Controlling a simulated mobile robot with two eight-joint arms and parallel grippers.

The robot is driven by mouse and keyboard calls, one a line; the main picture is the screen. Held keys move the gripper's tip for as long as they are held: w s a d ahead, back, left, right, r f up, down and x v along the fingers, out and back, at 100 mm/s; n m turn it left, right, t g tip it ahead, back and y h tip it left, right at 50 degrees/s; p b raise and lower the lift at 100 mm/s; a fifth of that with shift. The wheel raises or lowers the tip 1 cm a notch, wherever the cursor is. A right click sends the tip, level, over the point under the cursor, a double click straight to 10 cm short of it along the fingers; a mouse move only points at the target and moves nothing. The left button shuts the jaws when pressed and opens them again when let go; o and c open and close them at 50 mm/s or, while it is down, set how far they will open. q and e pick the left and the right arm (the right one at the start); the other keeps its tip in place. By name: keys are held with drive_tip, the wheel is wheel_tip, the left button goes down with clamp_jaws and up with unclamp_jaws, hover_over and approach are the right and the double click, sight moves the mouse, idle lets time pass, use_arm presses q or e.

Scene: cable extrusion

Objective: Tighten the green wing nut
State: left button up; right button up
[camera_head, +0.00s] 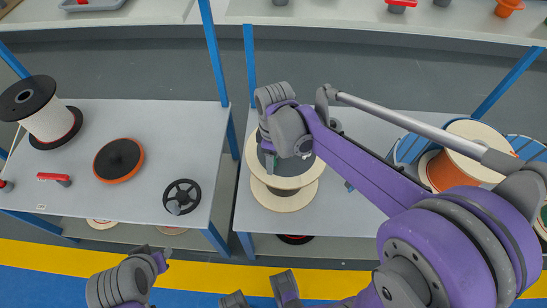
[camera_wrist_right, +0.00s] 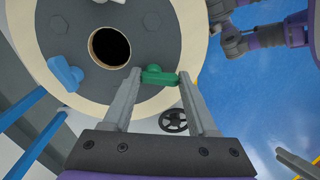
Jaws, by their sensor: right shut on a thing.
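The green wing nut (camera_wrist_right: 155,75) sits on the grey disc (camera_wrist_right: 78,27) near the disc's edge in the right wrist view. My right gripper (camera_wrist_right: 159,76) is shut on it, one finger at each end of the nut. A blue wing nut (camera_wrist_right: 65,73) sits on the same disc, left of the dark central hole (camera_wrist_right: 109,46). In the head view the disc is on a pale wooden reel (camera_head: 283,195) on the right table, mostly hidden under my right wrist. My left arm (camera_head: 125,285) shows at the bottom left; its gripper cannot be made out clearly.
The left table (camera_head: 130,200) holds a black-and-white spool (camera_head: 48,120), an orange-rimmed disc (camera_head: 118,160), a red-handled part (camera_head: 55,178) and a black handwheel (camera_head: 182,197). An orange spool (camera_head: 450,170) in a blue frame stands at the right. A gap separates the two tables.

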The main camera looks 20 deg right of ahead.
drive_tip(key=m, duration=0.7)
drive_tip(key=shift+w+a, duration=0.15)
drive_tip(key=m, duration=0.6)
drive_tip(key=shift+w+m+t, duration=0.2)
drive_tip(key=shift+m+t, duration=0.1)
drive_tip(key=m, duration=0.6)
drive_tip(key=shift+w, duration=0.15)
drive_tip(key=m, duration=0.7)
drive_tip(key=shift+w+d+t, duration=0.15)
drive_tip(key=shift+d+t, duration=0.05)
drive_tip(key=shift+t, duration=0.1)
drive_tip(key=o, duration=1.4)
